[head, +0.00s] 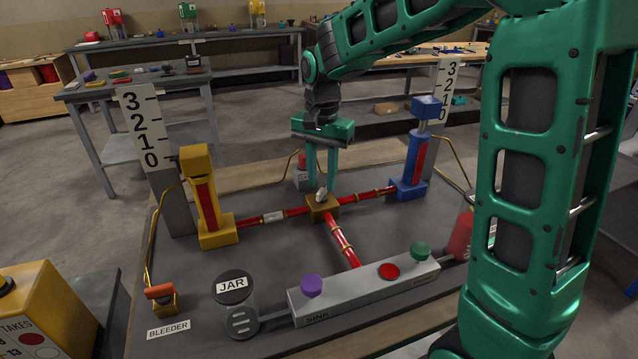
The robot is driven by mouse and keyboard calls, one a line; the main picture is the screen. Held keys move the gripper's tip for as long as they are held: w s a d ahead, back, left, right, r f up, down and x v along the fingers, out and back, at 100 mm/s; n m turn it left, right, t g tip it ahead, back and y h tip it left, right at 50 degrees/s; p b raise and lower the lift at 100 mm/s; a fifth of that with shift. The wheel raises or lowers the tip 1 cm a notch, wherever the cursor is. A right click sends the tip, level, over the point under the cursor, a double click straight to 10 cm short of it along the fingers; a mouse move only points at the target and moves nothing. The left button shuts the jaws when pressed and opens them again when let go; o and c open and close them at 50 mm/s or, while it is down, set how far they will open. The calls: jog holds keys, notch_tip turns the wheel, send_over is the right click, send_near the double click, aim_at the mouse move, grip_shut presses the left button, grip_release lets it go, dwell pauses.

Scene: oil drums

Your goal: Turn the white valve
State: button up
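The white valve (321,195) is a small white handle on top of a brass block (322,208), where the red pipes meet in the middle of the grey table. My gripper (321,188) points straight down over it, with green fingers. The two fingers are apart, and their tips are at about the height of the white handle, which shows between or just in front of them. I cannot tell whether either finger touches the handle.
A yellow cylinder (206,205) stands left and a blue cylinder (412,160) right, each beside a number scale. In front are a grey bar (350,292) with coloured buttons, a jar (237,305) and an orange-handled bleeder (160,295). A red extinguisher-like object (460,237) stands at right.

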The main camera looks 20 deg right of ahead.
jog(key=shift+f, duration=1)
grip_shut()
